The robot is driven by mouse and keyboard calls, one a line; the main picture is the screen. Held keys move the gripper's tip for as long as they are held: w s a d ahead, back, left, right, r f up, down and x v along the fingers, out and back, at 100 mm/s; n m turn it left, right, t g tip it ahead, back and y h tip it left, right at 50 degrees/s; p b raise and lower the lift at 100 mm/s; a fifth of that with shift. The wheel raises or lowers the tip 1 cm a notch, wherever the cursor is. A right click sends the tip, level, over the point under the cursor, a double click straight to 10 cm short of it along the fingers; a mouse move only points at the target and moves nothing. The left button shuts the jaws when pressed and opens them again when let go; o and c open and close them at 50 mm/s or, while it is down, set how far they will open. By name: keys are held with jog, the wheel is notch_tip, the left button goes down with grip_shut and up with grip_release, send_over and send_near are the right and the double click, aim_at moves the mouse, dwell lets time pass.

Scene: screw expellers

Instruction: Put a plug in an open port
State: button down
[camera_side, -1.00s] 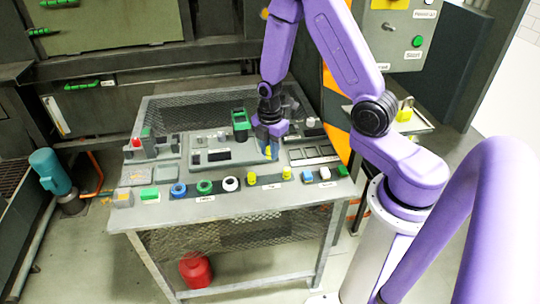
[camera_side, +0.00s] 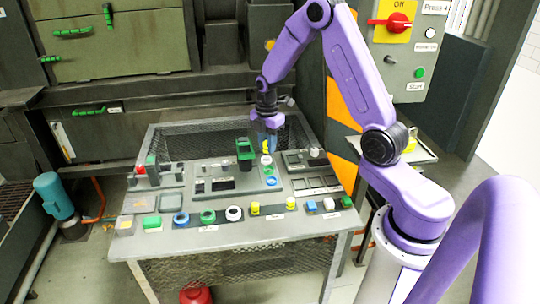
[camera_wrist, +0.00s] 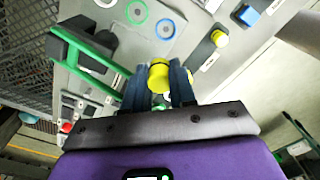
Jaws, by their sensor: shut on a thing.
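My gripper (camera_side: 265,145) is shut on a yellow plug (camera_wrist: 158,77), held above the back half of the bench. In the wrist view the plug sits between my two fingertips (camera_wrist: 160,88). Beside it is a panel with three ring-shaped ports: white (camera_side: 266,160), green (camera_side: 269,170) and blue (camera_side: 271,181). The wrist view shows the white ring (camera_wrist: 105,3), green ring (camera_wrist: 137,12) and blue ring (camera_wrist: 165,29) apart from the plug. Whether a port lies directly under the plug is hidden.
A green-topped upright holder (camera_side: 245,150) stands close left of my gripper. Loose parts line the front edge, including a green block (camera_side: 152,222), a blue ring (camera_side: 181,219) and a yellow plug (camera_side: 291,203). Wire mesh (camera_side: 215,135) backs the bench.

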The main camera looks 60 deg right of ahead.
jog(key=w+d, duration=0.3)
jog(key=d, duration=0.2)
jog(key=shift+f, duration=5.25)
jog(key=shift+f, duration=0.4)
